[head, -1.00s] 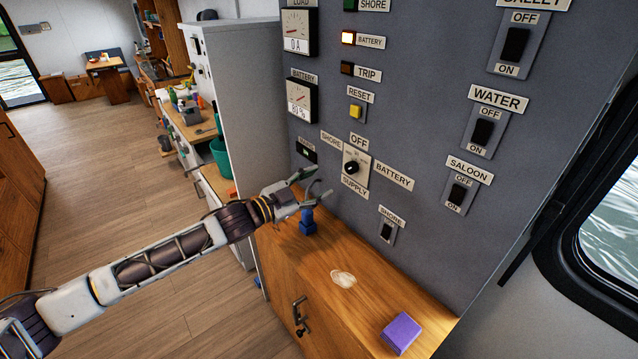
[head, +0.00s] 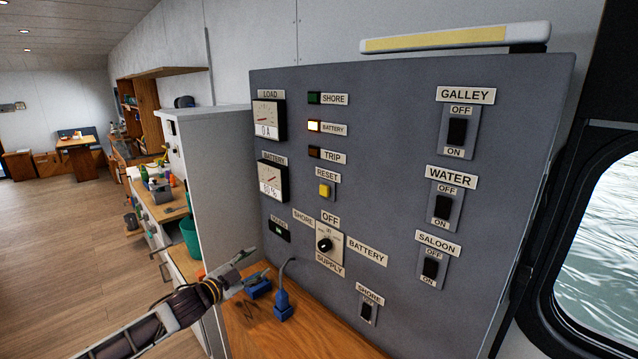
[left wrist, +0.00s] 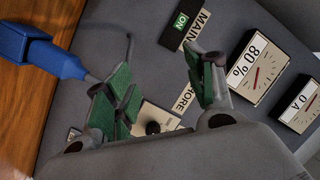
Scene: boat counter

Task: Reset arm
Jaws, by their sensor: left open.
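My left gripper (head: 256,266) is open and empty, just above the left end of the wooden counter and in front of the panel's lower left. In the left wrist view its two green-padded fingers (left wrist: 164,84) are spread apart, with the grey panel behind them. A blue plug (head: 283,304) with a grey cable stands on the counter to the right of the gripper. A blue plug also shows at the upper left of the left wrist view (left wrist: 40,55). The rotary supply selector (head: 324,245) is on the panel to the gripper's right. My right gripper is not in view.
The panel (head: 390,130) carries meters, lamps and switches; the battery lamp (head: 314,126) is lit. A second blue object (head: 259,289) lies beside the gripper on the counter (head: 320,335). A white cabinet (head: 215,190) stands left of the panel. A window (head: 600,230) is at right.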

